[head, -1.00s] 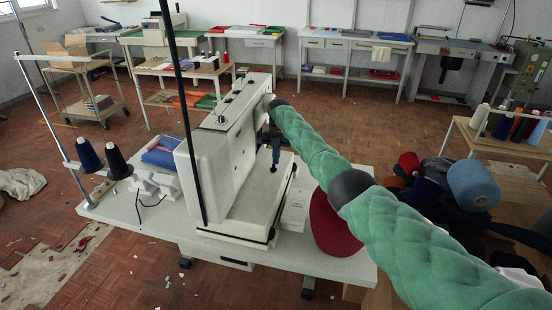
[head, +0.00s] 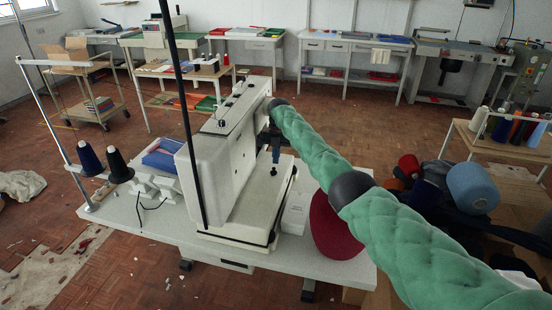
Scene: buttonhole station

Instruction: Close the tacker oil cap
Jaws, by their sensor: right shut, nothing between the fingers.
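The tacker, a white sewing machine (head: 218,175), stands on a light worktable (head: 335,268) in the middle of the head view. Small dark fittings (head: 222,122) sit on top of its arm. I cannot tell which part is the oil cap or whether it is open. My right arm, in a green padded sleeve, reaches in from the right to the machine's far right end. My right gripper (head: 267,133) is small, dark and partly hidden there beside the machine head. It is shut and empty. I cannot tell if it touches the machine. My left gripper is not in view.
A thin black pole (head: 182,95) rises in front of the machine. Dark thread cones (head: 90,158) and a blue stack (head: 163,158) are at left. A dark red round object (head: 333,232) stands on the table's right, below my arm. Side tables line the back wall.

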